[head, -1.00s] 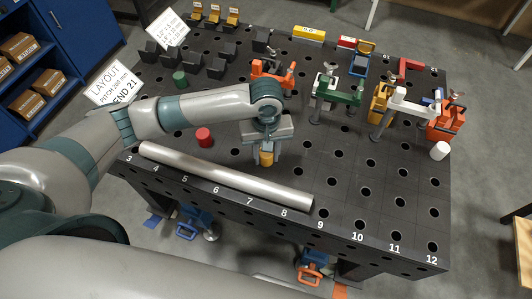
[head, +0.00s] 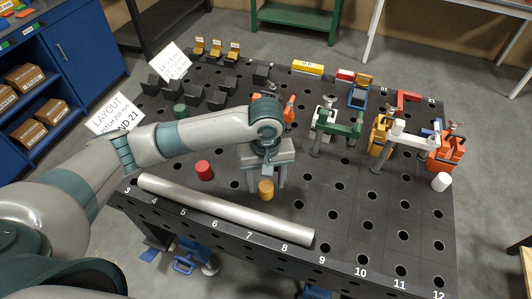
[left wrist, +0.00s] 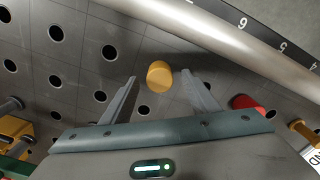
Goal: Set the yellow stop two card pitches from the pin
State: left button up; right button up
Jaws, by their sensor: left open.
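The yellow stop (head: 265,190) is a short amber cylinder standing on the dark perforated table, behind the middle of a long steel tube (head: 225,210). My left gripper (head: 266,180) is above it, fingers spread and apart from it. In the left wrist view the stop (left wrist: 160,77) shows between and just beyond the open fingertips (left wrist: 159,78). A red cylinder (head: 204,170) stands to the left, a green one (head: 180,111) farther back. I cannot tell which piece is the pin. A layout card (head: 118,112) at the left edge reads a pitch that looks like 200 mm. My right gripper is not in view.
Several clamps, including a green one (head: 340,124) and a white one (head: 412,136), stand at the back right. A white cylinder (head: 441,182) is at the right edge. Black blocks (head: 217,100) sit back left. The table right of the stop is clear.

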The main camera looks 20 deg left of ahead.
pick_arm(q)
notch_tip(320, 180, up, 14)
jog(key=b, duration=0.1)
jog(key=shift+f, duration=0.25)
dwell(0.6)
